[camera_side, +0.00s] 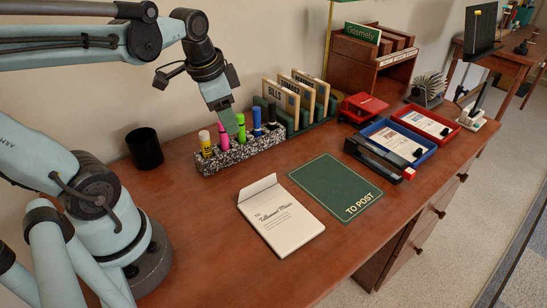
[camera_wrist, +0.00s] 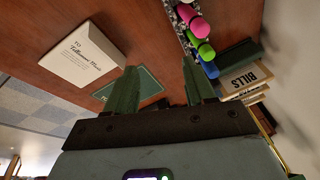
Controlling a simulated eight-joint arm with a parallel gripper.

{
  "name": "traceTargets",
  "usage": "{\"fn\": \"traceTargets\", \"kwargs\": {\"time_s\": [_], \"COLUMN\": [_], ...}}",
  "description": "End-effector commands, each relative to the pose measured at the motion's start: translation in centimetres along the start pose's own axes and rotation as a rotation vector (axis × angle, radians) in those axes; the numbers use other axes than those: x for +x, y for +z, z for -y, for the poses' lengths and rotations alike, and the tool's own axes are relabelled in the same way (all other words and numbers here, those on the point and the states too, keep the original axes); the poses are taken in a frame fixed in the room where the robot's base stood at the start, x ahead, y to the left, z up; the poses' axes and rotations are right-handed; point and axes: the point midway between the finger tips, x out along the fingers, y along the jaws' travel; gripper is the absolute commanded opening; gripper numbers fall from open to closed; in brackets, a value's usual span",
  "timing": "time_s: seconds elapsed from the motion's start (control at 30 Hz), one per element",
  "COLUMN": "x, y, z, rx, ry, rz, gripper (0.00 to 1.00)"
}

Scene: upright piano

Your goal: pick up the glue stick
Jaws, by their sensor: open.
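A yellow stick with a pale cap (camera_side: 205,143), which looks like the glue stick, stands upright at the left end of a speckled holder (camera_side: 243,152). Pink (camera_side: 223,138), green (camera_side: 241,128) and blue (camera_side: 257,121) markers stand in the holder to its right, with a black one at the far end. My gripper (camera_side: 230,122) is open and empty above the holder, near the pink and green markers and right of the yellow stick. In the wrist view my open gripper (camera_wrist: 160,84) shows the pink marker (camera_wrist: 193,24) beyond its fingers; I cannot clearly make out the yellow stick there.
A black cup (camera_side: 145,148) stands left of the holder. A letter sorter (camera_side: 300,103) is close behind its right end. An envelope (camera_side: 281,217) and a green mat (camera_side: 335,187) lie in front. Trays and a stapler stand to the right.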

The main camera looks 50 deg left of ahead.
Motion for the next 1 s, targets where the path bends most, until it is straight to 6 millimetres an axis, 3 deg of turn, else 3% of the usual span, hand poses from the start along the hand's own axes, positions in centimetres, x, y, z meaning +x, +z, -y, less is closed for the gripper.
{"fn": "traceTargets", "kwargs": {"time_s": [0.1, 0.3, 0.47, 1.0], "x": [-0.7, -1.6, -1.4, 4.5], "y": [1.8, 4.0, 4.5, 6.0], "z": [3.0, 5.5, 5.8, 4.8], "rx": [0.122, 0.268, 0.305, 0.306], "ry": [0.066, 0.177, 0.207, 0.205], "rz": [0.117, 0.205, 0.219, 0.217], "gripper": [0.54, 0.54, 0.54, 0.54]}}
